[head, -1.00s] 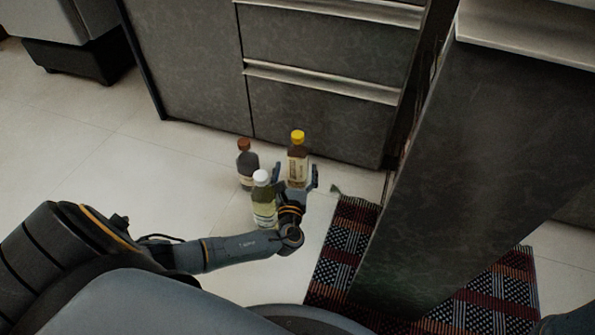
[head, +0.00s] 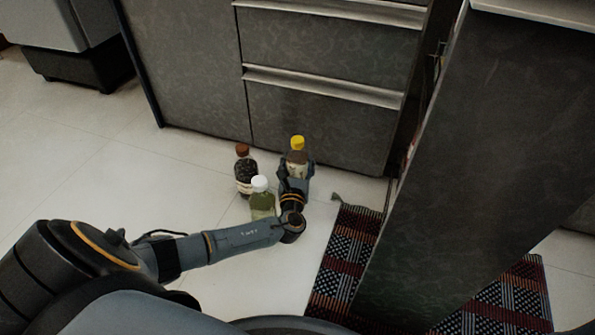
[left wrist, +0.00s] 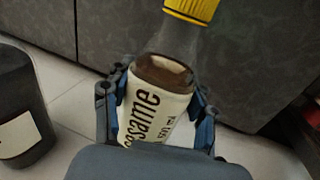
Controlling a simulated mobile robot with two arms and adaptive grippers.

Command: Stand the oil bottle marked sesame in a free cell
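The sesame bottle (head: 297,160), with a yellow cap, dark contents and a cream label, stands on the floor before the cabinet. The left wrist view shows the word "sesame" on its label (left wrist: 152,105). My left gripper (head: 297,168) has its fingers on both sides of the bottle. In the left wrist view the finger pads (left wrist: 160,108) lie against its sides, so the gripper looks shut on it. The bottle's lower part is hidden by the gripper. My right gripper is not in view. No holder with cells shows.
A dark bottle with a brown cap (head: 244,172) and a green bottle with a white cap (head: 261,203) stand close on the left. Dark drawers (head: 325,115) rise behind. A patterned rug (head: 345,250) and a dark panel (head: 450,170) lie to the right. Floor at left is clear.

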